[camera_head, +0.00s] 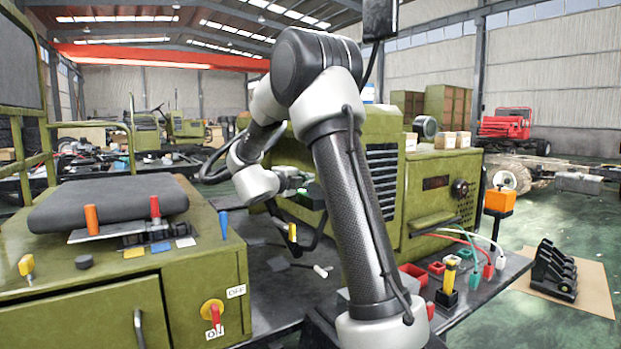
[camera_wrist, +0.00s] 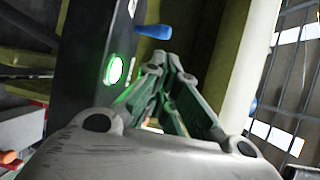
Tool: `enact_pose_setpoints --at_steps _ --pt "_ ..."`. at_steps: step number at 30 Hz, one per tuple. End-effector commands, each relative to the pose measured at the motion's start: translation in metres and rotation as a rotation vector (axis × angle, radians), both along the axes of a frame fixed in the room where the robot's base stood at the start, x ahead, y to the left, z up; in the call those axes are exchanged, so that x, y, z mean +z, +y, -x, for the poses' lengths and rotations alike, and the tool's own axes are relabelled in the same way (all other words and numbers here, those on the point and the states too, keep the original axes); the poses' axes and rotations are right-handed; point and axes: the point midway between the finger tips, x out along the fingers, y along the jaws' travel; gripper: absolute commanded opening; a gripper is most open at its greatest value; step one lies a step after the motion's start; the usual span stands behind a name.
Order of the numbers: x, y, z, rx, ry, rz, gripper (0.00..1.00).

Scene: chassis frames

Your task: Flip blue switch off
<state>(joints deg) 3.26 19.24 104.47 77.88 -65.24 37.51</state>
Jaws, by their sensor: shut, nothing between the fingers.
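A blue handle (camera_wrist: 153,31) sticks out sideways from a dark upright panel (camera_wrist: 88,55) in the wrist view. It is just beyond the tips of my gripper (camera_wrist: 165,63) and looks apart from them. My gripper is shut and empty, its fingers meeting in front of the panel. A round green light (camera_wrist: 115,70) glows on the panel below the handle and left of my fingers. In the head view my arm hides most of the gripper area, and a blue tapered piece (camera_head: 223,222) stands near the left cabinet.
The green cabinet (camera_head: 120,290) at left carries a dark cushion (camera_head: 108,202), an orange lever (camera_head: 91,219), a red lever (camera_head: 155,208) and a red-yellow rotary switch (camera_head: 214,312). A green machine housing (camera_head: 437,180) stands right of my arm. Coloured cables (camera_head: 470,240) hang from it.

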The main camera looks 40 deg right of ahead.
Motion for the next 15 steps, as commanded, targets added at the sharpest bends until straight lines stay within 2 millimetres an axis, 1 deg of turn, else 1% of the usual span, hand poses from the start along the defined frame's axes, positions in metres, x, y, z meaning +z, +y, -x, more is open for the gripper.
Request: enact_pose_setpoints --at_steps 1,6,9,15 --pt "0.001 0.012 0.004 0.004 -0.001 -0.001 0.00" --pt "0.004 0.042 0.018 0.003 0.000 0.000 0.00" --pt "0.004 0.054 0.023 0.003 0.000 0.000 0.00" --pt "0.005 0.064 0.028 0.001 0.000 -0.001 0.00"
